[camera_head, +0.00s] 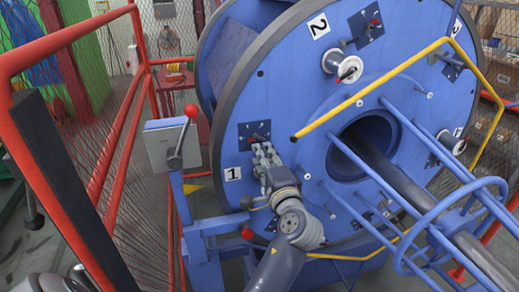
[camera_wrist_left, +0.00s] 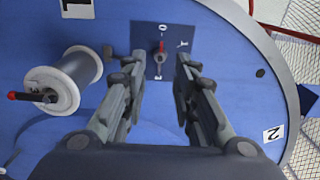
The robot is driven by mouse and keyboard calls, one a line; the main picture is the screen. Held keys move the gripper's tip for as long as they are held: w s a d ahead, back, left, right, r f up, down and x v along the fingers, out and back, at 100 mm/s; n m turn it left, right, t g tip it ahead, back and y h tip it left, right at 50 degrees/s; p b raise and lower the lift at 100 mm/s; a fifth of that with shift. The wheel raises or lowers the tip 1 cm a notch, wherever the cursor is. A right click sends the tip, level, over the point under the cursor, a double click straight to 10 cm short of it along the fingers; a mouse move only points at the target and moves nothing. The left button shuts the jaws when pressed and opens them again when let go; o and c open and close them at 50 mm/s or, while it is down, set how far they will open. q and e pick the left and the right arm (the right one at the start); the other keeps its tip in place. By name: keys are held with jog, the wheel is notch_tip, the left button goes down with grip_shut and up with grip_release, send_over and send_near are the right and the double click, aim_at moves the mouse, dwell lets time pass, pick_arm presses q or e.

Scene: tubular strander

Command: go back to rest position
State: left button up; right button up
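My left gripper (camera_head: 264,148) is in front of the blue disc face (camera_head: 290,95) of the strander, at a small dark switch plate (camera_head: 246,131) near label 1 (camera_head: 232,173). In the left wrist view the gripper (camera_wrist_left: 160,62) has its two fingers spread apart. A switch with a red pointer (camera_wrist_left: 162,47) on a dark plate (camera_wrist_left: 148,38) shows in the gap between the fingertips. Nothing is held between the fingers. Whether a finger touches the plate I cannot tell. My right gripper is not in view.
A grey box (camera_head: 160,148) with a red-knobbed lever (camera_head: 184,135) stands left of the disc. A red mesh guard (camera_head: 112,130) is further left. White spools (camera_head: 341,64) sit on the disc. A yellow rail (camera_head: 370,90) and blue bars (camera_head: 440,150) lie to the right.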

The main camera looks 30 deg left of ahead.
pick_arm(q)
jog(key=shift+s+d, duration=0.45)
jog(key=shift+d, duration=0.05)
